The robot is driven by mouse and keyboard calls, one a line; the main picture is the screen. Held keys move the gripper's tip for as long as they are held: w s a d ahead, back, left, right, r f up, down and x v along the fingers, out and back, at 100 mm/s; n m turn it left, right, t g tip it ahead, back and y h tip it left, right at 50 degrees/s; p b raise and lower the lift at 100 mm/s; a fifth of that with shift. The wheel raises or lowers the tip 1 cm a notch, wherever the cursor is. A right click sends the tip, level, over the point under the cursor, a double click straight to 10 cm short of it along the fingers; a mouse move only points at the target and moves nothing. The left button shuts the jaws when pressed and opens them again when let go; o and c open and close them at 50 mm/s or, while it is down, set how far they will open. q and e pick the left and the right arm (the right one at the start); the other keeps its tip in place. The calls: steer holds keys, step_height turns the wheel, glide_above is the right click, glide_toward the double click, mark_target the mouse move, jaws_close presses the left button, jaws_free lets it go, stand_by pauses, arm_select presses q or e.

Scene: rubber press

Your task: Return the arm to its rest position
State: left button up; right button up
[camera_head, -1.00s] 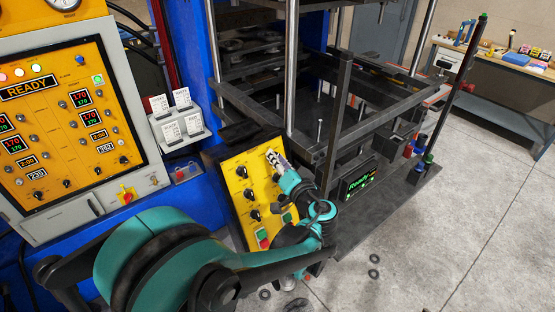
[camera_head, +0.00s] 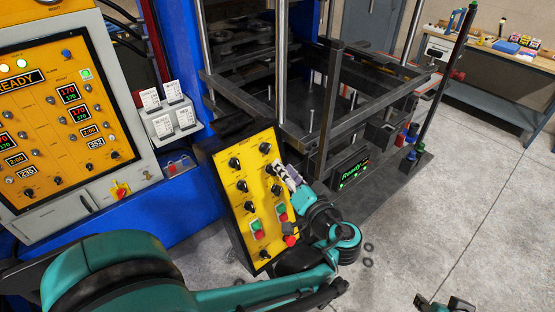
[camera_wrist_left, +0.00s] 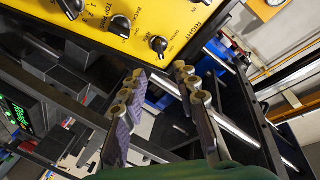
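My left arm comes in from the lower left in the head view. My left gripper (camera_head: 279,171) is at the right edge of the yellow button panel (camera_head: 228,193), overlapping its edge in the picture. In the left wrist view its two fingers (camera_wrist_left: 158,76) stand apart with nothing between them, and the panel's knobs (camera_wrist_left: 121,26) show beyond the tips. Whether it touches the panel cannot be told. What looks like part of my right gripper (camera_head: 442,303) shows at the bottom right, mostly cut off by the frame edge.
The press frame (camera_head: 325,110) with its metal posts stands just behind the button panel. A large orange control panel (camera_head: 60,120) is at the left, with a card holder (camera_head: 172,118) beside it. A workbench (camera_head: 490,60) stands at the back right. The concrete floor (camera_head: 455,200) at the right is clear.

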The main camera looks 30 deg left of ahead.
arm_select(q)
steer(key=shift+v, duration=0.95)
steer(key=s+a+f+m+g+h+b, duration=0.1)
steer(key=s+f+g+h+b, duration=0.2)
steer(key=f, duration=0.6)
steer(key=s+a+f+m+g+h+b, duration=0.1)
steer(key=s+f+h+b, duration=0.2)
steer(key=f+b, duration=0.45)
steer(key=s+d+f+t+h+b, duration=0.1)
steer(key=s+d+f+h+b, duration=0.3)
steer(key=d+f+h, duration=0.3)
step_height(320, 180, down, 3)
steer(key=shift+s+r+b, duration=0.2)
steer(key=shift+s+b, duration=0.1)
steer(key=shift+s, duration=0.35)
